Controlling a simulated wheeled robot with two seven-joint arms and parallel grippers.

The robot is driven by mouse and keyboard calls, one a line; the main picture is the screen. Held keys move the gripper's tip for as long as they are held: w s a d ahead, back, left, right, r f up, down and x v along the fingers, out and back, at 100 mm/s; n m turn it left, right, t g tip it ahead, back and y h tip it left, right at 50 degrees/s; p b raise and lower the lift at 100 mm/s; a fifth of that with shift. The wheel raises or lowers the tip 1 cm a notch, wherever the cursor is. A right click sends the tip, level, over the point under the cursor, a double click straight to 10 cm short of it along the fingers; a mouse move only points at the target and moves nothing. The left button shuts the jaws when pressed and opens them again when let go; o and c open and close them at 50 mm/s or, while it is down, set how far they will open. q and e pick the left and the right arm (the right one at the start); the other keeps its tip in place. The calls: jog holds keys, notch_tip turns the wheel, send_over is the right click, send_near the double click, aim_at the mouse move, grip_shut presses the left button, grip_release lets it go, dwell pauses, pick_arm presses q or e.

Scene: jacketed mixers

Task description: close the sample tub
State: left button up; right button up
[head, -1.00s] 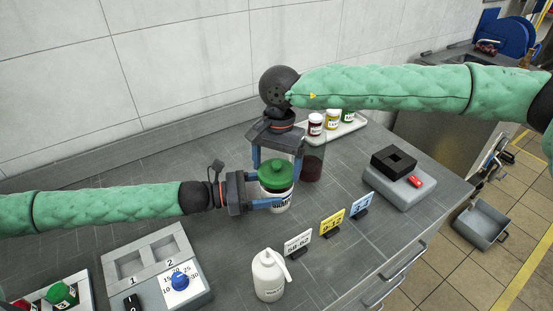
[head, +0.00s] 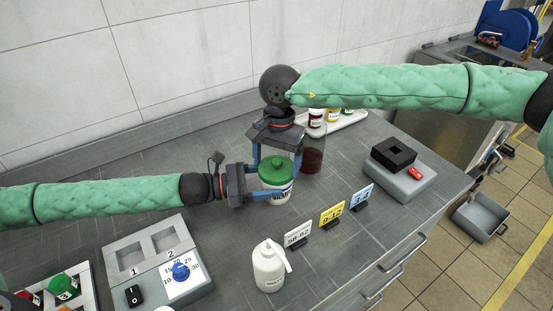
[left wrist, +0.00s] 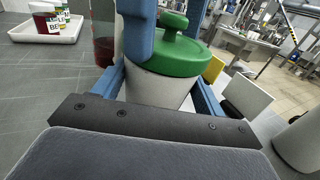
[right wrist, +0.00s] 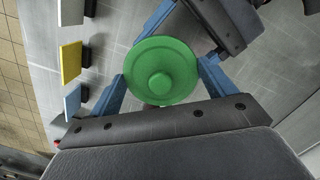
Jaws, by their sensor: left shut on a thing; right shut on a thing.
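The sample tub is a white, labelled round tub (head: 277,196), upright above the grey worktop. My left gripper (head: 266,197) is shut around its body from the left. The tub's pale wall (left wrist: 158,88) fills the space between the blue fingers in the left wrist view. The green lid with a round knob (head: 277,168) is on top of the tub, with no clear gap in the left wrist view (left wrist: 172,52). My right gripper (head: 277,160) reaches down from above and is shut on the lid, its fingers at opposite sides of the rim (right wrist: 160,70). The tub's underside is hidden.
A dark red beaker (head: 313,158) stands close behind the tub. A white tray (head: 350,122) with small jars is at the back. A white bottle (head: 268,268), number cards (head: 332,212), a grey device (head: 400,180) and a control panel (head: 160,262) surround the arms.

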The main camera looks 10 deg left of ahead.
jog(key=shift+f, duration=0.6)
dwell(0.6)
jog(key=o, duration=0.9)
jog(key=shift+c, duration=0.2)
jog(key=shift+r, duration=0.15)
notch_tip(320, 180, up, 12)
jog(key=w, duration=0.1)
jog(key=shift+w+f, duration=0.2)
jog(key=shift+w, duration=0.05)
jog(key=shift+d, duration=0.1)
pick_arm(q)
jog(key=o, duration=1.5)
jog(key=shift+c, duration=0.2)
